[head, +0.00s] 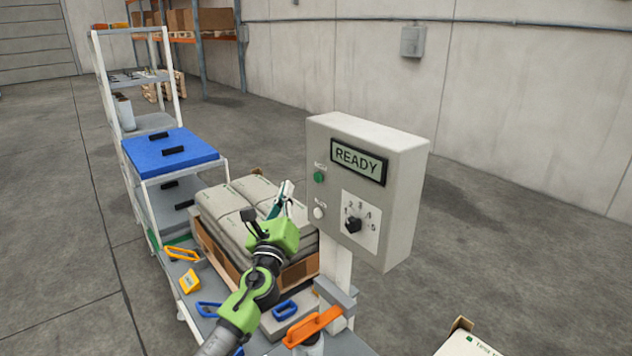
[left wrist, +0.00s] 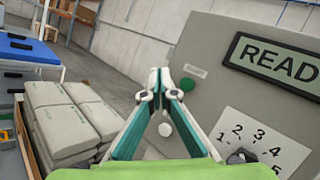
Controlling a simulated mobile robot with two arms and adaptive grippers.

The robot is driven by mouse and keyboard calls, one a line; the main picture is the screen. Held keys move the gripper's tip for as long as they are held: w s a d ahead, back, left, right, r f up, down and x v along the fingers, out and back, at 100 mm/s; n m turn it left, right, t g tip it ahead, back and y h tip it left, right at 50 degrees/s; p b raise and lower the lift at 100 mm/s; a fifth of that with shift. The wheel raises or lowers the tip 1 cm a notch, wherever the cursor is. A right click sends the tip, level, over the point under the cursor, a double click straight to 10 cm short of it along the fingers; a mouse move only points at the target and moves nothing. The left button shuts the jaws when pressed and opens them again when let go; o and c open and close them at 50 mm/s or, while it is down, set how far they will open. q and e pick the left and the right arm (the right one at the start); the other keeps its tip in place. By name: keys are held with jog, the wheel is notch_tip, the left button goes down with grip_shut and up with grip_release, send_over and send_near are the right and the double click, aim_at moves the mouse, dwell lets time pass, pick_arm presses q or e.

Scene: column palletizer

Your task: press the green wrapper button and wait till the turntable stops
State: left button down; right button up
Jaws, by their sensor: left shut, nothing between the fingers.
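The grey control box (head: 368,150) stands on a post, and its display (head: 358,162) reads READY. The green button (head: 319,177) is on its front face, above a white button (head: 319,212) and left of a numbered dial (head: 353,225). My left gripper (head: 286,188) is shut and empty, apart from the box, left of the buttons. In the left wrist view its closed fingertips (left wrist: 159,76) are just left of the green button (left wrist: 187,84), with a gap. The white button (left wrist: 165,129) shows between the fingers. I cannot make out a turntable. My right gripper is not in view.
Grey sacks (head: 225,208) lie in a carton on a cart beneath my left arm. Loose tools, including an orange-handled one (head: 315,327), lie near the box's post. A blue-topped trolley (head: 172,150) stands at the left.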

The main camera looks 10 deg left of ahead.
aim_at(318, 177)
pick_arm(q)
jog(key=w+d+b, duration=0.1)
jog(key=w, duration=0.1)
jog(key=w+d+b, duration=0.1)
jog(key=w+d, duration=0.1)
jog(key=shift+w+d, duration=0.3)
jog(key=shift+w, duration=0.05)
dwell(0.4)
jog(key=shift+w+d+b, duration=0.1)
jog(key=shift+b, duration=0.3)
dwell(0.5)
jog(key=shift+w+d, duration=0.15)
jog(key=shift+w, duration=0.05)
